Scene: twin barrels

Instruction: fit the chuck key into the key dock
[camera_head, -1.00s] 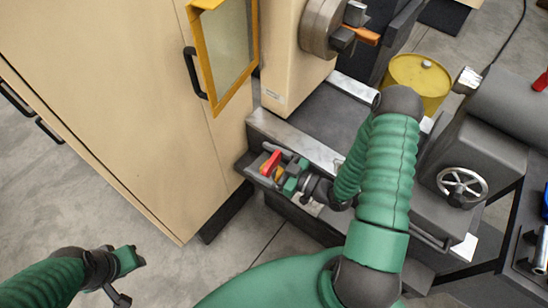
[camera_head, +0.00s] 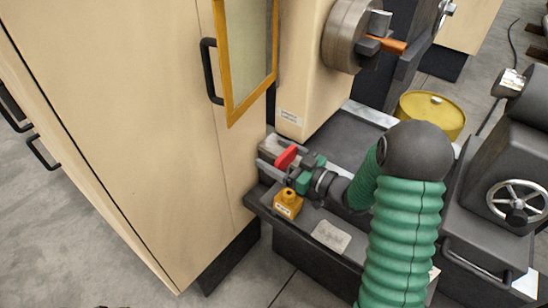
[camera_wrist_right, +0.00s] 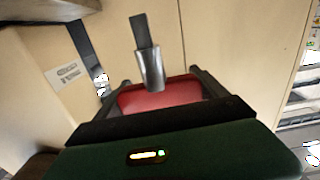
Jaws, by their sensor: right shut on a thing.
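The chuck key has a red handle (camera_head: 286,157); in the wrist view its red grip (camera_wrist_right: 160,95) sits between my fingers, with a silver collar and dark shank (camera_wrist_right: 146,45) projecting. My right gripper (camera_head: 294,168) is shut on the key, close to the cream cabinet, above the machine's front ledge. The small yellow block with a round top and a label (camera_head: 287,206), which looks like the key dock, stands on the ledge just below the gripper. The key appears apart from it. My left gripper is out of view.
The cream cabinet (camera_head: 130,130) with a yellow-framed door (camera_head: 245,60) is close on the left. The grey chuck (camera_head: 350,35) with an orange piece is above. A yellow drum (camera_head: 430,112) and a handwheel (camera_head: 515,205) stand to the right. A pale plate (camera_head: 331,236) lies on the ledge.

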